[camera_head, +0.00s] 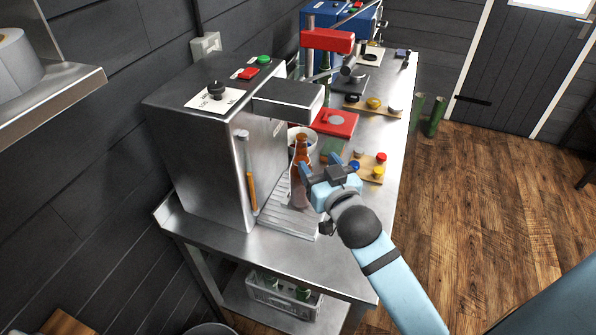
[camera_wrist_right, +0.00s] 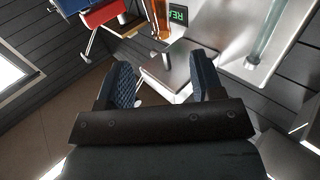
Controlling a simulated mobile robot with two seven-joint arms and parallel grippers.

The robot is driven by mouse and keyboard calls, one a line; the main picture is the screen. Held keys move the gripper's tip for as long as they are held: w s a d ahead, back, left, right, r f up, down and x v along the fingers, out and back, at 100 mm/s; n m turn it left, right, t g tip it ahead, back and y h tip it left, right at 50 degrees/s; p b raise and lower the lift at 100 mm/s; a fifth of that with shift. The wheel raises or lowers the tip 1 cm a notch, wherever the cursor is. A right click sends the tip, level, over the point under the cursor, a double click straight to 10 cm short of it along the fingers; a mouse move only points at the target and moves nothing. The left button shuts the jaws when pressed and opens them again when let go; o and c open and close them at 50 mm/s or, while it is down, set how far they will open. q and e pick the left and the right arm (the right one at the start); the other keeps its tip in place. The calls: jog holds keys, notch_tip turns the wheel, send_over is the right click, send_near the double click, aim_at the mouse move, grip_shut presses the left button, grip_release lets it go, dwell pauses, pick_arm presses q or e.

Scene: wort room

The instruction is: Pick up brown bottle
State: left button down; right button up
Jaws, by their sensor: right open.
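The brown bottle (camera_head: 301,150) stands upright on the ribbed metal drip tray (camera_head: 283,219) in front of the steel machine. Its neck and upper body show orange-brown in the head view, and its lower part is partly behind my gripper. In the right wrist view part of the bottle (camera_wrist_right: 161,20) shows at the top, beyond the fingers. My right gripper (camera_head: 319,167) is open, with its blue fingers close to the bottle on its right side. In the wrist view the space between the fingertips (camera_wrist_right: 160,78) holds no bottle. I cannot tell whether a finger touches it. My left gripper is out of view.
The steel machine (camera_head: 200,150) stands left of the bottle, its head (camera_head: 288,98) overhanging nearby. A red-topped press (camera_head: 328,40), a red plate (camera_head: 336,122) and a wooden board with coloured caps (camera_head: 369,167) stand farther back. A crate (camera_head: 283,298) sits on the lower shelf.

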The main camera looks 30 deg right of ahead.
aim_at(298, 136)
jog(key=w, duration=0.3)
jog(key=shift+w+a+r+p, duration=0.15)
jog(key=shift+r+p, duration=0.05)
jog(key=shift+p, duration=0.15)
jog(key=shift+w+f, duration=0.25)
jog(key=shift+w, duration=0.95)
jog(key=shift+w+d, duration=0.25)
jog(key=shift+w+p, duration=0.25)
jog(key=shift+p, duration=0.05)
jog(key=w, duration=0.2)
jog(key=w+d+p, duration=0.1)
jog(key=w, duration=0.1)
jog(key=shift+w, duration=0.35)
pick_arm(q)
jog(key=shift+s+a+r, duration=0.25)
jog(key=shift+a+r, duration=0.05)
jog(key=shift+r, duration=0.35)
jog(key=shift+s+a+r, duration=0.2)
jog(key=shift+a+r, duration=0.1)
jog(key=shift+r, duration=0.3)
pick_arm(e)
jog(key=shift+a, duration=0.1)
jog(key=shift+s, duration=0.1)
jog(key=shift+c, duration=1.1)
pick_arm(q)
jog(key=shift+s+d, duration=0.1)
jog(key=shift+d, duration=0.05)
pick_arm(e)
grip_shut()
